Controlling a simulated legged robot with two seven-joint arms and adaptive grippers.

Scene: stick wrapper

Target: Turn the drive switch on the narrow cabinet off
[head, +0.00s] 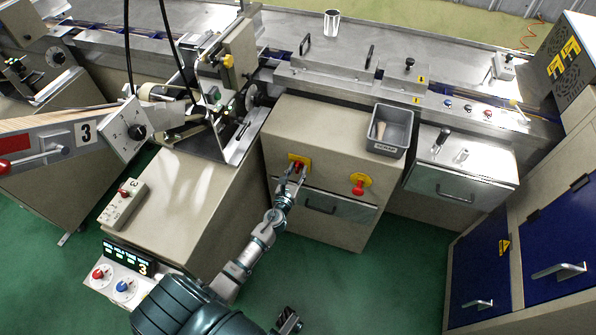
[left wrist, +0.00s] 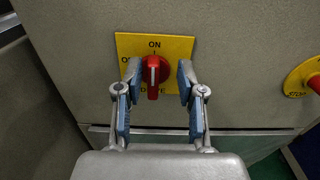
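The drive switch (left wrist: 153,72) is a red knob on a yellow plate (left wrist: 183,48) on the narrow cabinet (head: 322,144). Its white line is upright, in line with ON; its handle end points down. Lettering at the plate's left and bottom is partly covered by a finger and the knob. My left gripper (left wrist: 158,68) is open, with one finger on each side of the knob and visible gaps. The head view shows the same gripper (head: 292,177) in front of the plate. My right gripper (head: 289,321) is at the bottom edge; its opening is unclear.
A red stop button (head: 359,186) on a yellow disc is to the right of the switch. A drawer handle (head: 320,207) lies below it. A grey bin (head: 389,131) stands on the cabinet's top right. Green floor is free in front.

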